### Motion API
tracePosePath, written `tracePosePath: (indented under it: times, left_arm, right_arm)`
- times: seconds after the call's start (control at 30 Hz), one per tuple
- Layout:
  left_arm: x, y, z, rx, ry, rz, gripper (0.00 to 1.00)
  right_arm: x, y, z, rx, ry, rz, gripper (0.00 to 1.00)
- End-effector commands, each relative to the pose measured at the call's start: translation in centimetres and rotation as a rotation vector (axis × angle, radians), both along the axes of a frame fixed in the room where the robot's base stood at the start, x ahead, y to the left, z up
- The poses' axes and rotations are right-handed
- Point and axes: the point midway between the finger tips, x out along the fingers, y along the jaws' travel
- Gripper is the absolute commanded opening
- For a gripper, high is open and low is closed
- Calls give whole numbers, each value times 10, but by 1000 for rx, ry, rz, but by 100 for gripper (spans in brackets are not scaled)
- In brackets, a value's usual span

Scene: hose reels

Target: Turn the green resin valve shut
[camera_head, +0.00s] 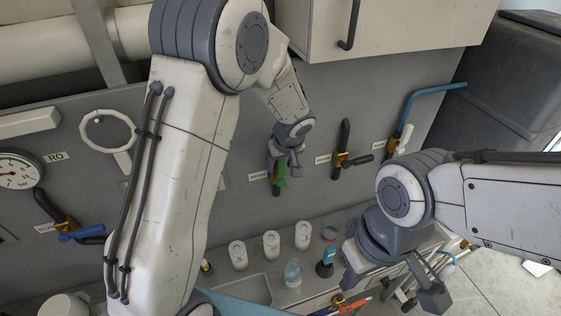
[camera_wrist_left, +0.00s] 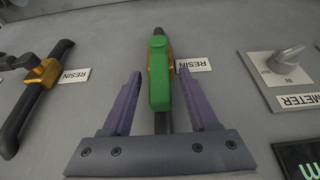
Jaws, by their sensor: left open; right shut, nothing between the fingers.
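The green resin valve (camera_head: 280,172) is on the grey wall panel, in the middle of the head view. In the left wrist view its green handle (camera_wrist_left: 159,82) lies lengthwise along a dark pipe, with a RESIN label (camera_wrist_left: 194,65) beside it. My left gripper (camera_head: 285,160) is at the valve. Its two purple fingers are open, one on each side of the handle, with a visible gap on both sides. My right gripper (camera_head: 427,284) is shut and empty, above the counter's right end and away from the valve.
A brass valve with a black handle (camera_head: 361,160) sits to the right, then one with a white handle (camera_head: 404,139). A blue-handled valve (camera_head: 83,233) is at left. Below are white cups (camera_head: 271,243), a clear bottle (camera_head: 293,274) and a sink. A cabinet (camera_head: 410,25) overhangs above.

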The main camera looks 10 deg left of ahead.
Motion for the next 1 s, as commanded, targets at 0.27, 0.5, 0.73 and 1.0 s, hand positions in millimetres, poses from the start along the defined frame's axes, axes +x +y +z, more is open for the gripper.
tracePosePath:
  times: [0.27,0.5,0.73,1.0]
  left_arm:
    - [0,0,-1,1,-1,-1,52]
    - [0,0,-1,0,0,-1,0]
    - [0,0,-1,0,0,-1,0]
    - [0,0,0,0,-1,-1,0]
  right_arm:
    - [0,0,0,0,0,0,0]
    - [0,0,0,0,0,0,0]
    - [0,0,0,0,0,0,0]
    - [0,0,0,0,0,0,0]
